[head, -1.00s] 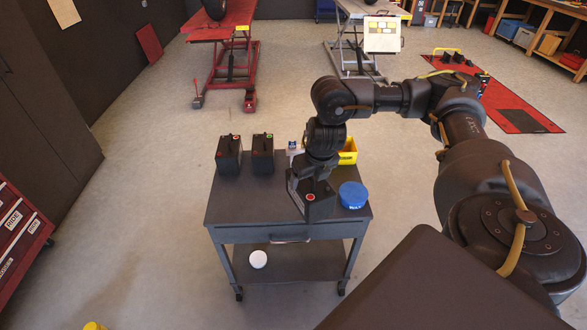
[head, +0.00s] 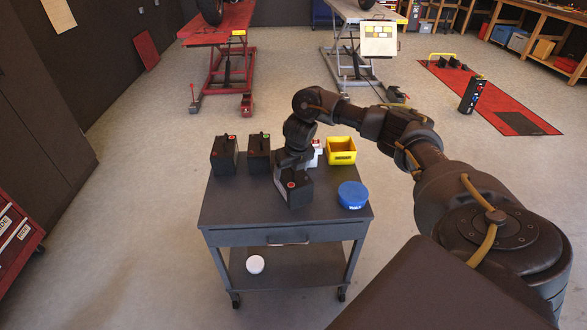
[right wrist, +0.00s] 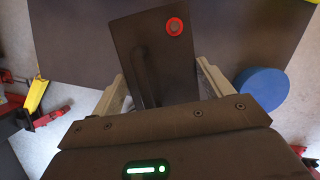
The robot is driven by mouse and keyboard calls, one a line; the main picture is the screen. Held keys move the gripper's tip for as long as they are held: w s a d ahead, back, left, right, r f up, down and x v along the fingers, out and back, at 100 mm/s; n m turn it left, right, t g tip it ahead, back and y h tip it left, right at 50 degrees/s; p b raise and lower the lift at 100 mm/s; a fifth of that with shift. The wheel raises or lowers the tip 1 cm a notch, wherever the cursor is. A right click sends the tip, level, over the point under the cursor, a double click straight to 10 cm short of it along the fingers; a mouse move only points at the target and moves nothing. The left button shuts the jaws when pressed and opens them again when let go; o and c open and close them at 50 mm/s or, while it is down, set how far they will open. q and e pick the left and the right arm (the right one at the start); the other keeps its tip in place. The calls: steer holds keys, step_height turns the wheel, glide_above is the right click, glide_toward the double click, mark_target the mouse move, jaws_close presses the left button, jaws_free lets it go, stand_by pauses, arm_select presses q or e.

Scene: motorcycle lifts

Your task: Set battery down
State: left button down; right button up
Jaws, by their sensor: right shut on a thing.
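My right gripper (head: 294,170) is shut on a black battery (head: 297,193) with a red terminal, above or on the top of the grey cart (head: 237,208). I cannot tell whether its base touches the cart. In the right wrist view the gripper's two pale fingers (right wrist: 160,88) lie along both sides of the battery (right wrist: 152,62), its red terminal facing me. Two more black batteries stand at the cart's back left, one with a red-ringed terminal (head: 224,157) and one with a green one (head: 259,156). My left gripper is not in view.
A blue round tub (head: 352,195) stands at the cart's right, and a yellow bin (head: 341,150) at its back right. A small red-and-white item (head: 317,149) is partly hidden behind my wrist. The cart top's front left is clear. A white round thing (head: 255,264) lies on the lower shelf.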

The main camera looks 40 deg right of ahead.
steer(key=shift+w+f, duration=0.1)
steer(key=shift+w, duration=0.1)
steer(key=x, duration=0.2)
steer(key=p+x, duration=0.1)
steer(key=shift+s+f, duration=0.15)
steer(key=shift+s, duration=0.1)
steer(key=o, duration=2)
steer(key=shift+s, duration=0.15)
steer(key=v, duration=0.4)
steer(key=shift+b, duration=0.3)
steer(key=p+v, duration=0.2)
steer(key=v, duration=0.6)
steer(key=shift+a, duration=0.1)
